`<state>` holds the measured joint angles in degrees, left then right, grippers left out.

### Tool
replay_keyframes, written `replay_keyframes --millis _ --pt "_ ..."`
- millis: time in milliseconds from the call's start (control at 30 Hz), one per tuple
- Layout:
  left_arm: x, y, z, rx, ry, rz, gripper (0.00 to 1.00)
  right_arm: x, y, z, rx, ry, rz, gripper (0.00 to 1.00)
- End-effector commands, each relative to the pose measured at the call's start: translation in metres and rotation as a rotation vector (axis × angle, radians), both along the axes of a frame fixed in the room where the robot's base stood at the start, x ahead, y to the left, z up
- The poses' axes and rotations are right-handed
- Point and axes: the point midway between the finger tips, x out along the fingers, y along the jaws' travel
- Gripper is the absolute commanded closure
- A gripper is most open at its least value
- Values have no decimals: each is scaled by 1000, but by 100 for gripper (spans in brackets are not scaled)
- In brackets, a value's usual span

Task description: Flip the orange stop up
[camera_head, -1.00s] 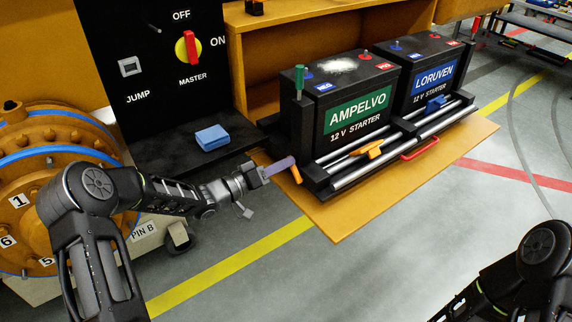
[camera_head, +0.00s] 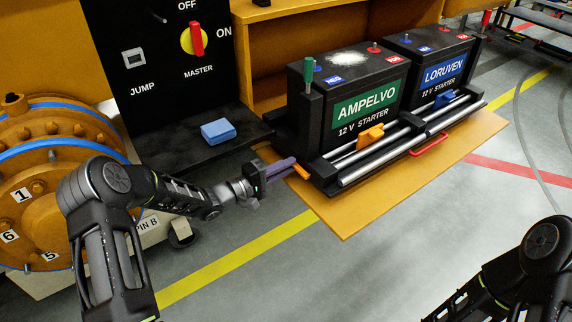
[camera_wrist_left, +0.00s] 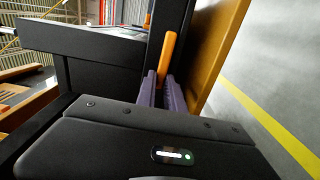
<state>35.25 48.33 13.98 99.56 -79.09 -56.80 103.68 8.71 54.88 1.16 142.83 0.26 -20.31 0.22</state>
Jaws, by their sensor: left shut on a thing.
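The orange stop (camera_head: 301,172) is a small orange lever at the near left end of the black rail carrier (camera_head: 322,180). In the head view it sticks out low toward my left gripper (camera_head: 294,168). That gripper has purple fingers and is shut on the stop's outer part. In the left wrist view, the orange stop (camera_wrist_left: 167,55) stands between the purple fingers (camera_wrist_left: 163,92), its lower end hidden by them and the gripper body. My right gripper is outside the head view; only part of that arm shows at lower right.
Two black batteries, AMPELVO (camera_head: 350,85) and LORUVEN (camera_head: 432,65), stand behind the rails. An orange clamp (camera_head: 370,134) and a blue clamp (camera_head: 445,98) sit on the rails. A green handle (camera_head: 308,70) rises at the left corner. A blue block (camera_head: 218,131) lies on the black shelf.

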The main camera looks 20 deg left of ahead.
Motion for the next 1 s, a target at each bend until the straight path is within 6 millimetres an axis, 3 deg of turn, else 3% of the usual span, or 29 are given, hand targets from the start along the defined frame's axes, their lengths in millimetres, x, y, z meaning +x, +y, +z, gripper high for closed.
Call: replay_keyframes --millis 500,533,767,1000 --pt "0 0 -3 -25 23 2 100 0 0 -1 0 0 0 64" --pt "0 0 -3 -25 23 2 87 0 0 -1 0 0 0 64" --pt "0 0 -3 -23 22 1 68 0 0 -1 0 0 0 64" --pt "0 0 -2 -23 21 1 65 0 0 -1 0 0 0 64"
